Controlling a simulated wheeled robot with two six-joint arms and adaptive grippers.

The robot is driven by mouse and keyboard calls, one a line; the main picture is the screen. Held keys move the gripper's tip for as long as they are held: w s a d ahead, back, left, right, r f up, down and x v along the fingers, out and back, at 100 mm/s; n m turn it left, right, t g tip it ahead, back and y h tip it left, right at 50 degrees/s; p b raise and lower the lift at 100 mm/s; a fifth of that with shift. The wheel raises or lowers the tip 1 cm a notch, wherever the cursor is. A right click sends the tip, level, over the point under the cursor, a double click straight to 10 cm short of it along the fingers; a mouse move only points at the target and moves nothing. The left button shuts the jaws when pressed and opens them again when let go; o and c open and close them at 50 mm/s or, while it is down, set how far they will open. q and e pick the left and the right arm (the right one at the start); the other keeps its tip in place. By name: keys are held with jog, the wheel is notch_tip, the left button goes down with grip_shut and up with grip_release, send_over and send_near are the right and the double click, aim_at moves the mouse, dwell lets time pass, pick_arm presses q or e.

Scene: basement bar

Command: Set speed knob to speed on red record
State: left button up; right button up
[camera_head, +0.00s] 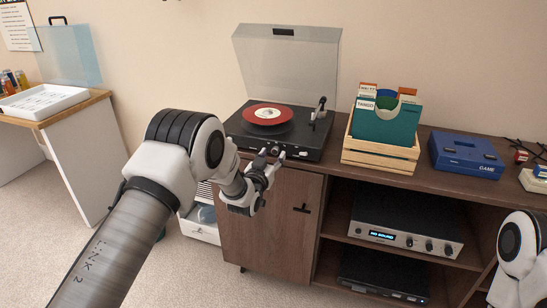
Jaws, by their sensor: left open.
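A black turntable (312,139) with a raised clear lid (290,62) stands on the wooden cabinet. A red record (252,115) with a pale label lies on its platter. The tonearm (320,105) sits at the right of the deck. Small controls (303,153) show on the front edge; the speed knob and any speed print on the record are too small to read. My left gripper (272,158) is open at the turntable's front left edge, its fingers close to that edge; I cannot tell whether they touch it. My right gripper is out of view; only part of that arm shows.
A wooden crate (380,160) of record sleeves stands right of the turntable. A blue game console (466,155) is farther right. An amplifier (400,225) reading "NO SOUND" sits on the shelf below. A white tray (42,103) lies on the left table.

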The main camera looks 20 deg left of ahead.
pick_arm(q)
jog(key=shift+w+f, duration=0.1)
jog(key=shift+w, duration=0.8)
grip_shut()
jog(key=shift+m, duration=0.4)
jog(key=m+b, duration=0.1)
jog(key=m, duration=0.2)
jog(key=shift+f+m, duration=0.1)
jog(key=shift+m, duration=0.3)
jog(key=m+b, duration=0.1)
jog(key=m, duration=0.4)
jog(key=m+b, duration=0.1)
jog(key=m, duration=0.4)
jog(key=shift+m, duration=0.4)
jog(key=shift+m+b, duration=0.45)
jog(key=shift+m, duration=1.85)
